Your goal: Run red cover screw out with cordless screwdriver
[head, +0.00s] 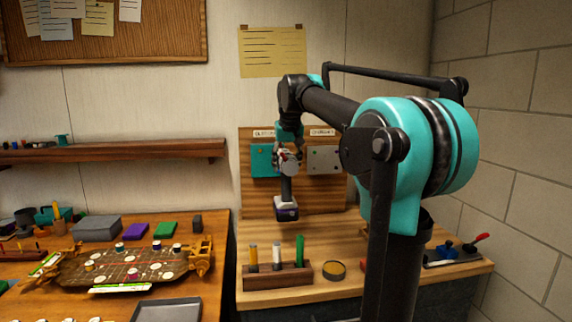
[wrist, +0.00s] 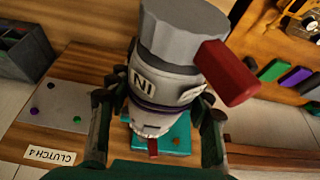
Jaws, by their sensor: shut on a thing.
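My gripper (head: 288,152) is shut on the cordless screwdriver (head: 287,187), which hangs with its dark handle and purple-banded base downward, in front of the wall board. In the wrist view my fingers (wrist: 160,104) sit on both sides of the screwdriver's grey and white body (wrist: 165,55). A red block (wrist: 228,73) sticks out from the body's side. The teal cover panel (head: 262,160) is on the board behind the tool; it also shows in the wrist view (wrist: 176,138). A small red piece (wrist: 153,147) shows against the teal by the tool's nose. I cannot tell whether it is the screw, or whether the bit touches it.
A grey panel (head: 323,160) with small coloured screws is on the board to the right. A wooden holder (head: 277,277) with several upright tools and a round tin (head: 333,268) stand on the bench below.

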